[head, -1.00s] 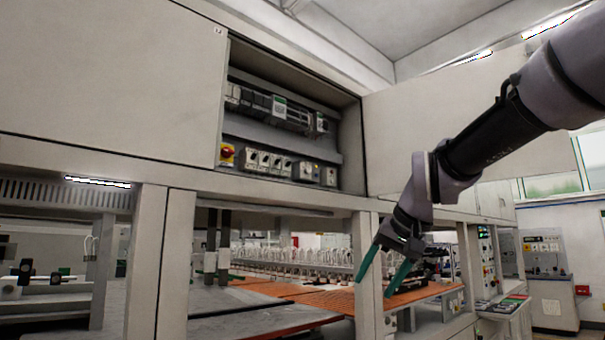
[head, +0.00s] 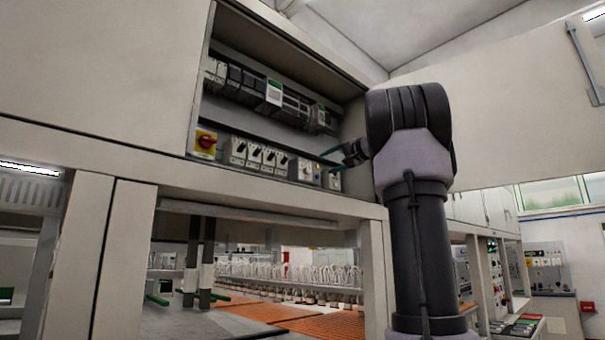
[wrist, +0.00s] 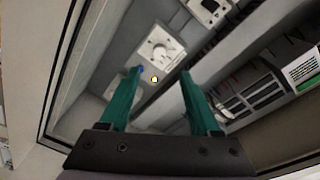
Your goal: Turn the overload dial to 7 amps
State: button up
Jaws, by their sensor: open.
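The overload unit (head: 303,171) is a grey box on the lower row of the open cabinet, right of several switches. In the wrist view its pale round dial (wrist: 160,46) sits on a white plate beyond my fingertips, with a blue button and a yellow button below it. The dial's scale and setting are too small to read. My gripper (wrist: 162,74) is open and empty, its two green fingers pointing into the cabinet, apart from the dial. In the head view my gripper (head: 327,162) is partly hidden behind my arm, just right of the overload unit.
A red and yellow rotary switch (head: 205,142) and several grey switches (head: 258,156) share the lower row. A row of modules (head: 270,93) runs above. The open cabinet door (head: 500,120) stands to the right of my arm. A ledge (head: 270,195) runs below.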

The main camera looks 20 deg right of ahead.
aim_at(309, 170)
jog(key=x, duration=1)
grip_shut()
